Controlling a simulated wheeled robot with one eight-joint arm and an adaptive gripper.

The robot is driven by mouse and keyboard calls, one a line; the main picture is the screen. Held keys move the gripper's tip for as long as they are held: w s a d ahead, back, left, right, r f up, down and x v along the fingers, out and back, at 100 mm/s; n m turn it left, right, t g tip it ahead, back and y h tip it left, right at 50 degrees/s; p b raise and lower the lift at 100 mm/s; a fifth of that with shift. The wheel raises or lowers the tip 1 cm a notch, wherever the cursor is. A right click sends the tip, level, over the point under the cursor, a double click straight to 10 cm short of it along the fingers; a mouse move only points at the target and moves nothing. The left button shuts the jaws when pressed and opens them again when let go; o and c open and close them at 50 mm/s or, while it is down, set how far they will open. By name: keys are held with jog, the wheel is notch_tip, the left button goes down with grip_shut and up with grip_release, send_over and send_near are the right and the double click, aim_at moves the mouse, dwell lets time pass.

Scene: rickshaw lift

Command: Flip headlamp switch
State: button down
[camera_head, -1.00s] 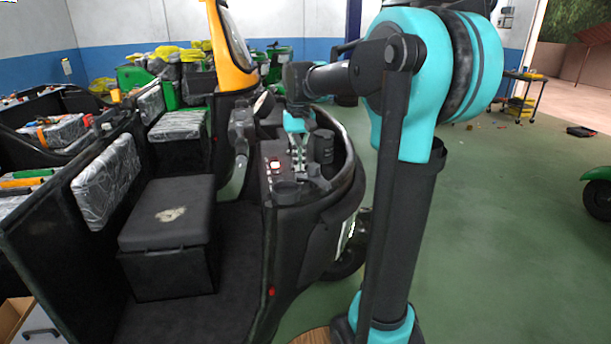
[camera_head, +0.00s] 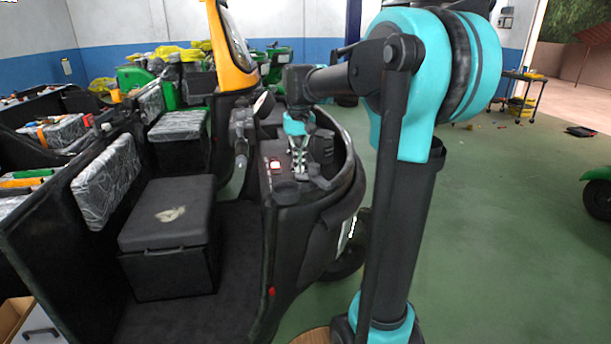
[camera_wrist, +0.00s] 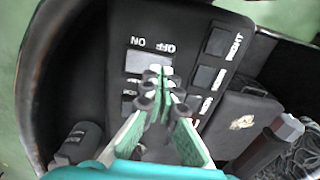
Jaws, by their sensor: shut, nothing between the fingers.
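The dashboard panel (camera_wrist: 122,35) fills the middle of the wrist view, with upside-down ON and OFF lettering above a pale grey rectangular switch (camera_wrist: 140,62). No headlamp label is readable on it. My gripper (camera_wrist: 162,75) is shut and empty, its fingertips over the right part of this switch. I cannot tell whether they touch it. More controls below are partly hidden by the fingers.
Dark buttons, one labelled RIGHT (camera_wrist: 222,42), run along the panel's right side. A dark cylindrical part (camera_wrist: 80,140) stands at lower left. The handlebar (camera_head: 241,125) is left of my gripper. A black seat (camera_head: 167,212) stands in front. The green floor at right is mostly clear.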

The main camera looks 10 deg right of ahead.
aim_at(300, 175)
jog(key=shift+f, duration=0.75)
dwell(0.3)
jog(key=shift+r, duration=3.55)
